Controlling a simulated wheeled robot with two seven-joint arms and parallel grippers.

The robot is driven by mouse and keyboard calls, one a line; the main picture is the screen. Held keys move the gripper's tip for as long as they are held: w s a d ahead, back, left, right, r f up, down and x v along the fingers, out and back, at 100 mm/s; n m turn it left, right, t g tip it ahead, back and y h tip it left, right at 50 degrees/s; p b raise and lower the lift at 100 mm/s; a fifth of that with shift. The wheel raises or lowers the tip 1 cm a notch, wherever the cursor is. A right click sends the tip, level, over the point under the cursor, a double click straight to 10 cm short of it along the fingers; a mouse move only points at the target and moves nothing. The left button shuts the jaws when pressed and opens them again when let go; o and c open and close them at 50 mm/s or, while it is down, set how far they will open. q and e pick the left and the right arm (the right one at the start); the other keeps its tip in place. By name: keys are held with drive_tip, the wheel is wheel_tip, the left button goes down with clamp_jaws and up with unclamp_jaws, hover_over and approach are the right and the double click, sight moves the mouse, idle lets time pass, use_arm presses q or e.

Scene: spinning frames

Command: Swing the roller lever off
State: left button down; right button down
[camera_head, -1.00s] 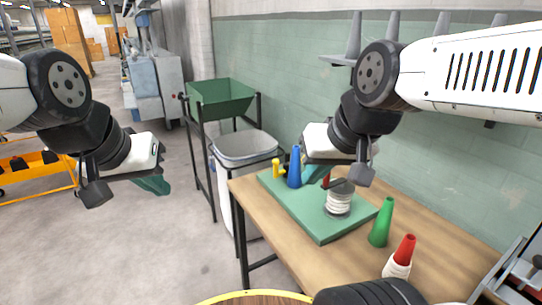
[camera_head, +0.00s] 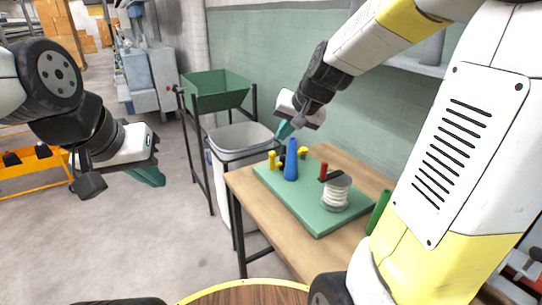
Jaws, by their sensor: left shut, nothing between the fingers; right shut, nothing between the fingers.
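A green board (camera_head: 318,222) on the table carries a white thread spool (camera_head: 335,196) with a grey top. A short dark lever with a red upright handle (camera_head: 324,170) stands at the spool's far left edge; whether it touches the spool I cannot tell. A blue cone (camera_head: 291,163) stands further left on the board, with yellow parts (camera_head: 272,160) and (camera_head: 303,152) beside it. My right gripper (camera_head: 284,131) is shut and empty, above the far end of the board behind the blue cone. My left gripper (camera_head: 150,177) is shut and empty over the floor at left.
A wooden table (camera_head: 262,215) holds the board. A grey bin (camera_head: 241,141) and a green hopper (camera_head: 215,90) stand left of it. A green cone (camera_head: 378,212) is partly hidden by my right arm, which covers the table's right side.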

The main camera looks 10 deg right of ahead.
drive_tip(key=w+d+f+m, duration=0.2)
drive_tip(key=w+f, duration=0.5)
drive_tip(key=w+d+f+m+h, duration=0.1)
drive_tip(key=w+d+f, duration=0.1)
drive_tip(key=w+f, duration=0.5)
drive_tip(key=shift+w+d+m, duration=0.25)
drive_tip(key=shift+w+m, duration=0.15)
drive_tip(key=shift+w, duration=0.2)
drive_tip(key=shift+f, duration=0.1)
drive_tip(key=x, duration=1)
drive_tip(key=shift+w+d, duration=0.1)
drive_tip(key=shift+w, duration=0.05)
